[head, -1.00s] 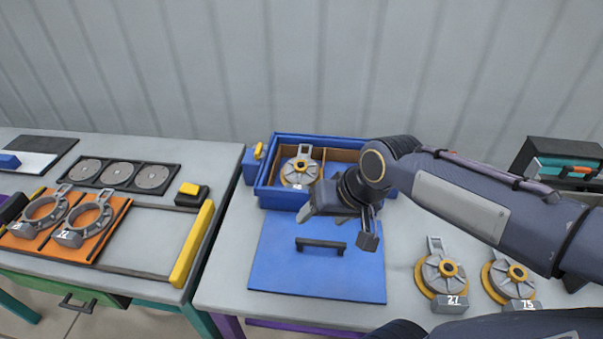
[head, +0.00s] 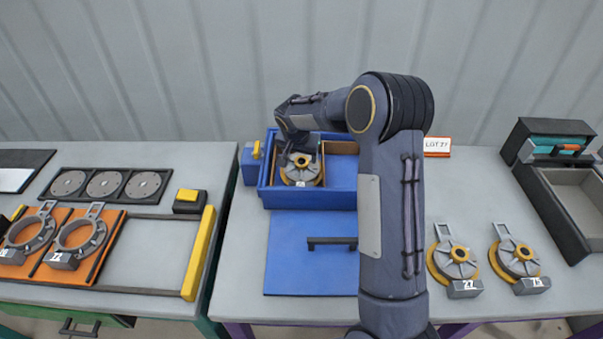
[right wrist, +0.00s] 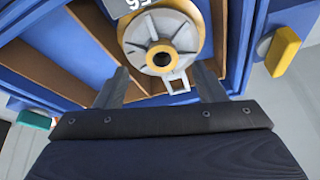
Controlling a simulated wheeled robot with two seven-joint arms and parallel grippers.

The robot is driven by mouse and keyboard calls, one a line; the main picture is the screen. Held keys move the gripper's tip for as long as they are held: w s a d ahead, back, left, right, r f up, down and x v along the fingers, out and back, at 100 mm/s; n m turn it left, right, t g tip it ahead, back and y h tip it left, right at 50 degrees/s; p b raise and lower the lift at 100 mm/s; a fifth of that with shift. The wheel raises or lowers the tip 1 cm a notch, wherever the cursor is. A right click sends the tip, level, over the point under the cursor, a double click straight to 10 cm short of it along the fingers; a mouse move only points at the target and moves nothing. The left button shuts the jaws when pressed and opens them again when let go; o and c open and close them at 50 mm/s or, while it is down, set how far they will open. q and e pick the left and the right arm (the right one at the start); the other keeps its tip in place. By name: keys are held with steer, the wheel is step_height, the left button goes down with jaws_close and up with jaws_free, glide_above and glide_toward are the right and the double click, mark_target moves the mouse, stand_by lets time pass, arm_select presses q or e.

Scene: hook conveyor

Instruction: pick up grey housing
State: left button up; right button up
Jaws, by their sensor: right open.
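A grey housing (head: 301,170) with a yellow rim and yellow hub sits in the left compartment of the blue box (head: 264,188). In the right wrist view the same housing (right wrist: 160,40) lies ahead of my fingers, its loop handle pointing toward them and its number tag partly cut off at the top. My right gripper (head: 299,152) is over that compartment; in the wrist view it is open (right wrist: 163,82), its fingers either side of the handle line, with nothing between them held. Two similar grey housings (head: 454,262) (head: 515,260) lie on the table at right. My left gripper is not in view.
Wooden dividers (right wrist: 105,35) and the box walls stand close around the fingers. A blue lid (head: 310,275) with a black handle lies in front of the box. A yellow-topped blue block (head: 251,165) adjoins the box's left side. A grey open case (head: 560,200) stands far right.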

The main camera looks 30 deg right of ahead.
mark_target(301, 162)
steer(key=x, duration=0.5)
steer(key=shift+w+f, duration=0.15)
steer(key=shift+w, duration=0.15)
jaws_close()
